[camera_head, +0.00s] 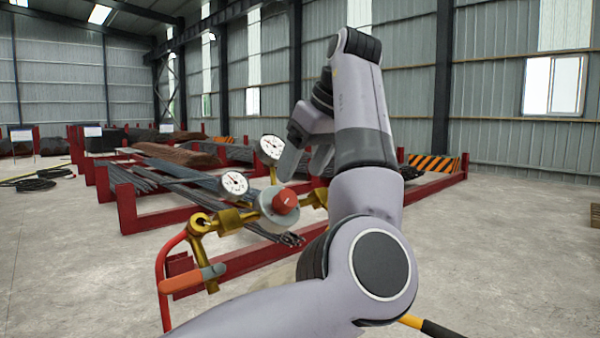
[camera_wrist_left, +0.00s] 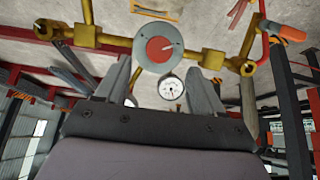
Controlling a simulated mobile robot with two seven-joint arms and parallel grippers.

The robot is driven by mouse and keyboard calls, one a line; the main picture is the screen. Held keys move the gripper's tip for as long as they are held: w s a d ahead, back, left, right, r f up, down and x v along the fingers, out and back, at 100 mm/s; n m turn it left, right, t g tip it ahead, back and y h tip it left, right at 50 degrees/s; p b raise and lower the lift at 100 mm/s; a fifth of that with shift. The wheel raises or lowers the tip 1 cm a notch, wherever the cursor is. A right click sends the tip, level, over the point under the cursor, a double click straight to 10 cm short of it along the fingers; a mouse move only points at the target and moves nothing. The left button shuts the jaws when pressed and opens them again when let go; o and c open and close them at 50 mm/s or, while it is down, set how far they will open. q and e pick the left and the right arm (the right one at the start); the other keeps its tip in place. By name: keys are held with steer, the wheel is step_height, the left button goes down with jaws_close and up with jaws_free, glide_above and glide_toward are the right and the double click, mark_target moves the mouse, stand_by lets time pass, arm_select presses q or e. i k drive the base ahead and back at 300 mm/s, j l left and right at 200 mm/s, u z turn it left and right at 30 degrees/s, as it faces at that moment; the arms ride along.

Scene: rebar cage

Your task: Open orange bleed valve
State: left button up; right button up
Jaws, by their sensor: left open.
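The orange bleed valve handle (camera_head: 192,279) sits at the lower left of the brass pipework (camera_head: 225,222) in the head view, beside a red hose (camera_head: 163,270). It also shows at the upper right of the left wrist view (camera_wrist_left: 292,33). A round grey regulator with a red knob (camera_head: 285,201) and two white dial gauges (camera_head: 234,183) are right of and above the handle. My left gripper (camera_head: 304,165) is open and empty, above the regulator and away from the orange handle. Its spread fingers show in the left wrist view (camera_wrist_left: 160,70). My right gripper is out of view.
Red racks (camera_head: 128,208) with long dark bars stand behind the pipework. A black-and-orange striped barrier (camera_head: 433,163) is farther back. The concrete floor (camera_head: 500,260) at right is clear. A yellow-and-black bar (camera_head: 432,327) shows at the bottom edge.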

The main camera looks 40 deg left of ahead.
mark_target(168, 286)
steer(key=l, duration=0.75)
steer(key=k+l, duration=0.1)
steer(key=l, duration=0.65)
